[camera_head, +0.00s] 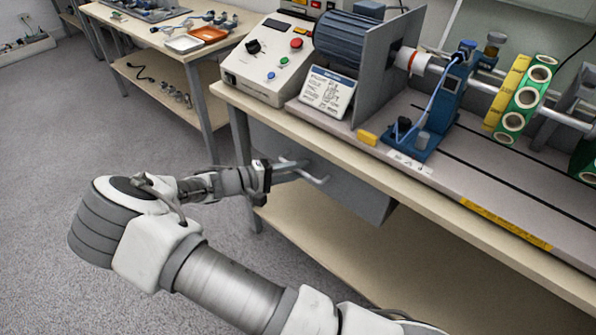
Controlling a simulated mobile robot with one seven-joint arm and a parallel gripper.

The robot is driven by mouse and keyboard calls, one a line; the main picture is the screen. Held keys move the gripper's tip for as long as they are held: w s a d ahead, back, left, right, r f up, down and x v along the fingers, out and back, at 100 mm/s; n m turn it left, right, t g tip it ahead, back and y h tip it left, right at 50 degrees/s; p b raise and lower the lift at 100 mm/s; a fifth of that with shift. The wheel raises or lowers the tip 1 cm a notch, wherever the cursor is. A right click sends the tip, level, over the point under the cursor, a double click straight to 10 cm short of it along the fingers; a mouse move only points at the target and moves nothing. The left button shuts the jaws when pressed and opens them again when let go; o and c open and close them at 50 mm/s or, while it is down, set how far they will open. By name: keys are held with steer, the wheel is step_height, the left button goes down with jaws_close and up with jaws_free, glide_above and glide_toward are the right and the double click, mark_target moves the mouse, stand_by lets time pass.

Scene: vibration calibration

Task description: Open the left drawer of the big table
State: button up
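The big table (440,207) runs from the upper middle to the lower right. Its left drawer (352,192) is a grey box front under the tabletop, with a bar handle (318,179) on its face. The drawer looks shut, with no inside showing. My gripper (294,168) points right at the drawer front, its fingers at the handle's left part. The fingers and handle overlap in this view, so I cannot tell whether they touch or whether the gripper is closed around the bar.
A control box (268,65) with buttons, a sign (327,92) and a motor rig (345,38) stand on the big table. A lower shelf (335,250) lies beneath the drawer. A side table (150,38) with trays stands at upper left. The grey floor (60,150) at left is clear.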

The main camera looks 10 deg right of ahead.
steer(key=shift+c, duration=0.2)
jaws_close()
stand_by(1.3)
